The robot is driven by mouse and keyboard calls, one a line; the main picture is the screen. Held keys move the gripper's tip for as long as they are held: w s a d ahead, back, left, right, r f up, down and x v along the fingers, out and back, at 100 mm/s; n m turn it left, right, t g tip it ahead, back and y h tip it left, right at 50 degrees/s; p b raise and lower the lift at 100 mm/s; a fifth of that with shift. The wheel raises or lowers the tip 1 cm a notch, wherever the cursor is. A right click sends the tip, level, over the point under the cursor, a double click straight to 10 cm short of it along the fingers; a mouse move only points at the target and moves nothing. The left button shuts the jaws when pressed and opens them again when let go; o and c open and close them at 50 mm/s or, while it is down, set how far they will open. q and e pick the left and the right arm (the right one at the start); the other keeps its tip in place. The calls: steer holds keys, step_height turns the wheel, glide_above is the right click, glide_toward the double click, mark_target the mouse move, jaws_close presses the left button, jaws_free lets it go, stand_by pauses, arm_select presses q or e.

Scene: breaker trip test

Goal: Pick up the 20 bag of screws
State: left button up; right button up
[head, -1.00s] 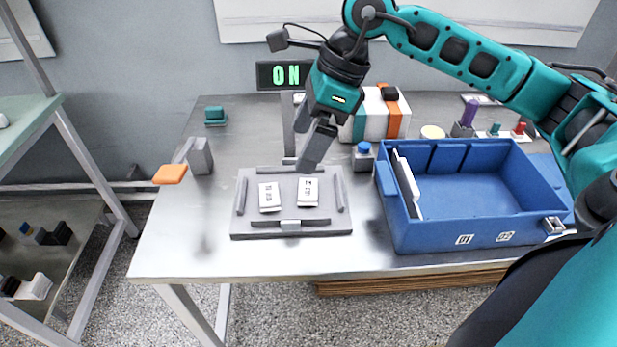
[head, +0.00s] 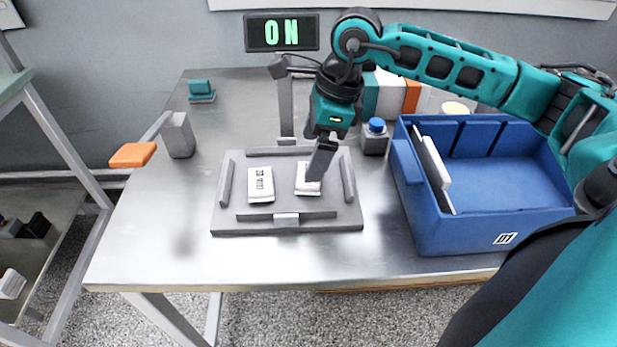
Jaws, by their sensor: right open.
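Two small white packets with dark print lie side by side on a grey fixture plate (head: 325,225). The left packet (head: 260,185) is fully in view. The right packet (head: 304,187) is partly covered by my right gripper (head: 319,178). The print is too small to tell which one is the 20 bag. My right gripper points down over the right packet with its jaws open. I cannot tell whether its fingers touch the packet. My left gripper is out of view.
A blue bin (head: 480,220) with a white panel stands to the right. A blue-topped block (head: 374,138) stands behind the plate. An orange paddle on a grey block (head: 179,135) is at the left. A lit ON sign (head: 282,32) is behind. The table front is clear.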

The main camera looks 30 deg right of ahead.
steer(key=x, duration=0.5)
steer(key=shift+s+d+f, duration=0.15)
steer(key=shift+d+f, duration=0.1)
steer(key=shift+f, duration=0.2)
steer(key=shift+c, duration=0.2)
steer(key=c, duration=1)
